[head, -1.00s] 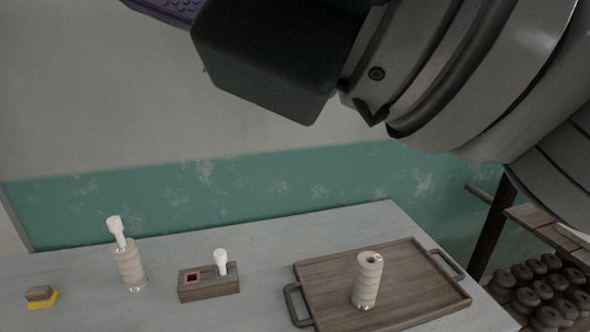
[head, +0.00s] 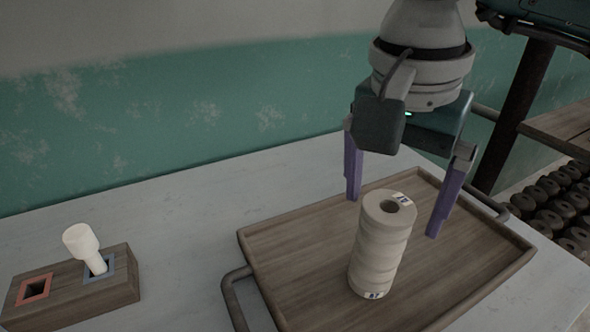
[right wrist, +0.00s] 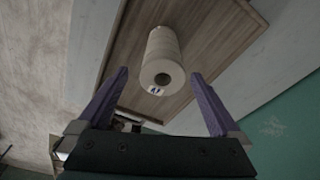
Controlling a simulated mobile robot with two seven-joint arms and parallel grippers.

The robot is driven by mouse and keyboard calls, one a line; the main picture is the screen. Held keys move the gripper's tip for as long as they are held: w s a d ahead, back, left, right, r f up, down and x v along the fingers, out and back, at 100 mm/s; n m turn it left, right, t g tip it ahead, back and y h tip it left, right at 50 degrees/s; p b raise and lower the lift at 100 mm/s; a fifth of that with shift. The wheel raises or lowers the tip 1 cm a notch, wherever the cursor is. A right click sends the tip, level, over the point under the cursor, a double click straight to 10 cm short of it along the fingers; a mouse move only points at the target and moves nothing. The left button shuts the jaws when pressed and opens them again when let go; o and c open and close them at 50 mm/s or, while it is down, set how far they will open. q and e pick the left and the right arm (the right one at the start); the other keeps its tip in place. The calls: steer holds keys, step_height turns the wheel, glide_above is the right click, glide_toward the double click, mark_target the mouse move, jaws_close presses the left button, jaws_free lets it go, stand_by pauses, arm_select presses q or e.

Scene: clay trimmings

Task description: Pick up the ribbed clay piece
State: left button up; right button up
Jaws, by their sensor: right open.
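The ribbed clay piece (head: 380,243) is a pale, upright cylinder with a hole in its top and small marked labels near its top and base. It stands on the wooden tray (head: 290,262). My right gripper (head: 393,216) is open and empty, its two purple fingers pointing down behind the piece and spread wider than it. In the right wrist view the piece (right wrist: 163,62) lies ahead, between the lines of the open fingers (right wrist: 160,78), apparently touching neither. My left gripper is not in view.
The tray has raised rims and a dark handle (head: 232,298) on its left. A wooden block (head: 75,292) with a red-edged and a blue-edged socket stands at left; a white peg (head: 85,247) sits in the blue one. Dark round pieces (head: 560,205) fill a rack at right. The table between is clear.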

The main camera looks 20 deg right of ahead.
mark_target(378, 247)
steer(key=shift+f, duration=0.6)
steer(key=f, duration=0.3)
steer(key=w+d+f, duration=0.1)
steer(key=f, duration=0.1)
steer(key=shift+f, duration=0.3)
steer(key=shift+c, duration=0.4)
jaws_close()
steer(key=shift+r, duration=0.1)
